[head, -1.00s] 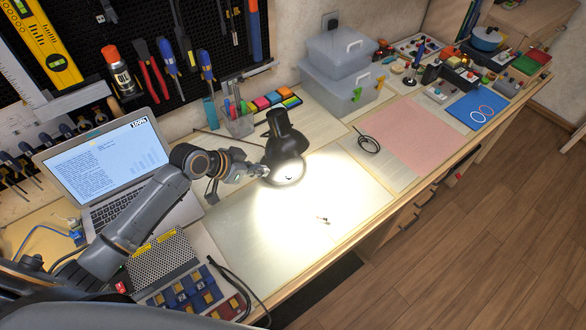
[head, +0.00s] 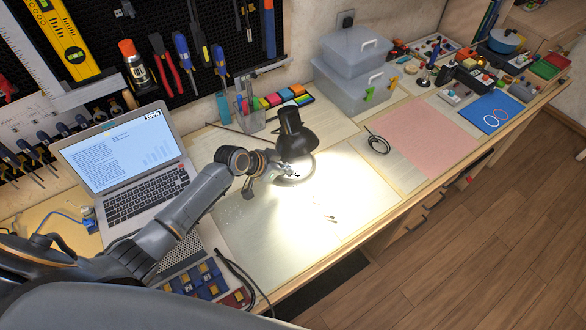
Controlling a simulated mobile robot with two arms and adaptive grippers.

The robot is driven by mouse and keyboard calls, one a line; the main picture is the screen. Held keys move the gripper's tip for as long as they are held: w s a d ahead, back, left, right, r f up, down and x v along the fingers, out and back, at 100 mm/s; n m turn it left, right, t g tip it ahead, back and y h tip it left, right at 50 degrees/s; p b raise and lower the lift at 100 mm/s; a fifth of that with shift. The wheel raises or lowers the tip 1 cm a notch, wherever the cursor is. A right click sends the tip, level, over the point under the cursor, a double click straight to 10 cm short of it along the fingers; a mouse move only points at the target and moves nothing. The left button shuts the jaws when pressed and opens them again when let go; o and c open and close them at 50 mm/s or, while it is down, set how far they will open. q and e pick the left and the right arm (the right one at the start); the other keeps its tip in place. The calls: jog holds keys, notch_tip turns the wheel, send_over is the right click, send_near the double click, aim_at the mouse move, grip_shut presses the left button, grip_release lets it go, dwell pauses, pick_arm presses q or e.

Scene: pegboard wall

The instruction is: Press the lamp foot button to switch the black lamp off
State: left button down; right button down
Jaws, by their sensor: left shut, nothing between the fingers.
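The black lamp (head: 296,136) stands on the workbench in the middle of the head view. It is lit and throws a bright patch on the bench mat. My left gripper (head: 283,176) is at the lamp, just below its shade, with its fingers shut and nothing between them. The lamp's foot and its button are hidden or too small to tell behind my gripper and the shade. I cannot tell whether the fingers touch the foot. My right gripper is not in view.
An open laptop (head: 125,160) stands at the left. A pen holder (head: 249,116) and colored blocks stand behind the lamp. Clear bins (head: 352,85) stand farther back. A pink mat (head: 425,137) and a black cable coil (head: 377,144) lie to the right. The lit mat is mostly clear.

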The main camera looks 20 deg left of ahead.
aim_at(298, 173)
pick_arm(q)
jog(key=shift+x, duration=0.9)
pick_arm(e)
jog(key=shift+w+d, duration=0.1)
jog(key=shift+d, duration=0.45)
pick_arm(q)
jog(key=shift+f, duration=0.15)
